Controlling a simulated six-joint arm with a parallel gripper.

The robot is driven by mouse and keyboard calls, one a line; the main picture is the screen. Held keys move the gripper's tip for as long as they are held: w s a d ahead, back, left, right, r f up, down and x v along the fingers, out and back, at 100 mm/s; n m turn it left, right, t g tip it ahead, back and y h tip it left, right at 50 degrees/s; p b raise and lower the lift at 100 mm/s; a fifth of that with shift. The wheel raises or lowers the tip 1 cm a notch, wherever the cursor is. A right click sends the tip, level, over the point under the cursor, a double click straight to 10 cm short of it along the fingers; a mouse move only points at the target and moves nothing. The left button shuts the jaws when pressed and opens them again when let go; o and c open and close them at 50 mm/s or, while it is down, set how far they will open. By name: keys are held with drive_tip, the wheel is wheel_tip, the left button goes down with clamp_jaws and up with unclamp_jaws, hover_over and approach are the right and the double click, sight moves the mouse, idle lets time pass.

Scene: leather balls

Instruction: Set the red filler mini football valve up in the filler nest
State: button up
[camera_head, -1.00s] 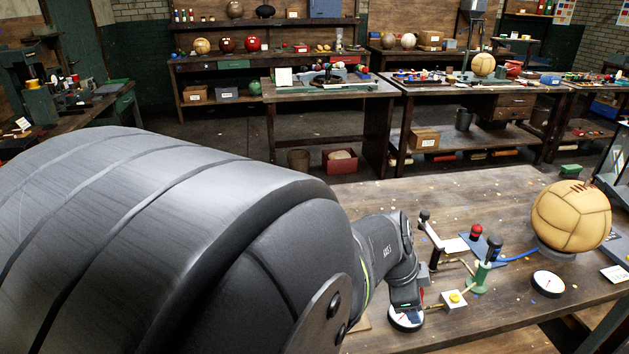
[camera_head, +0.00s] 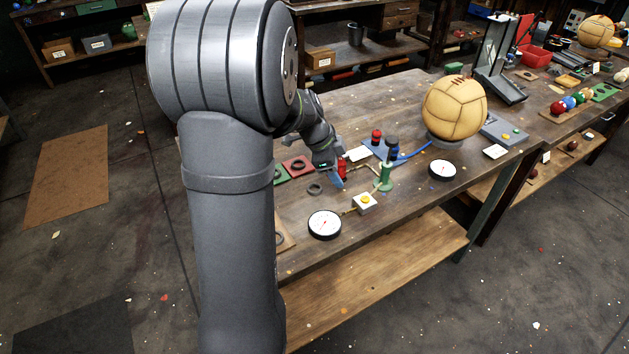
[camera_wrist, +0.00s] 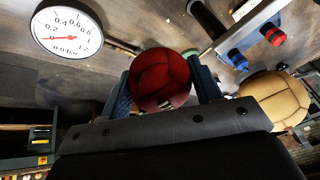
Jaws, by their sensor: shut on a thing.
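The red mini football (camera_wrist: 160,78) sits between the two blue fingers of my gripper (camera_wrist: 160,88) in the wrist view, gripped on both sides. Small pale marks, perhaps lacing, show at its lower edge near the palm; I cannot make out the valve. In the head view my gripper (camera_head: 339,178) points down over the bench, left of the green hand pump (camera_head: 386,178). A small red part of the ball (camera_head: 342,166) shows beside the fingers. I cannot identify the filler nest with certainty; a dark ring (camera_head: 316,188) lies on the bench left of my gripper.
A white gauge (camera_head: 324,224) lies in front of my gripper, with a small box with a yellow button (camera_head: 365,202) beside it. A large tan football (camera_head: 455,107) stands at the right. Red mat (camera_head: 298,165) lies behind left. The front right bench strip is fairly clear.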

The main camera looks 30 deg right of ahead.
hover_over(320, 186)
drive_tip(key=a, duration=0.1)
drive_tip(key=f, duration=0.4)
drive_tip(key=shift+a, duration=0.2)
drive_tip(key=shift+w+f, duration=0.1)
drive_tip(key=shift+f, duration=1.95)
drive_tip(key=shift+f, duration=0.1)
drive_tip(key=o, duration=1)
drive_tip(key=shift+o, duration=0.2)
drive_tip(key=v, duration=1.2)
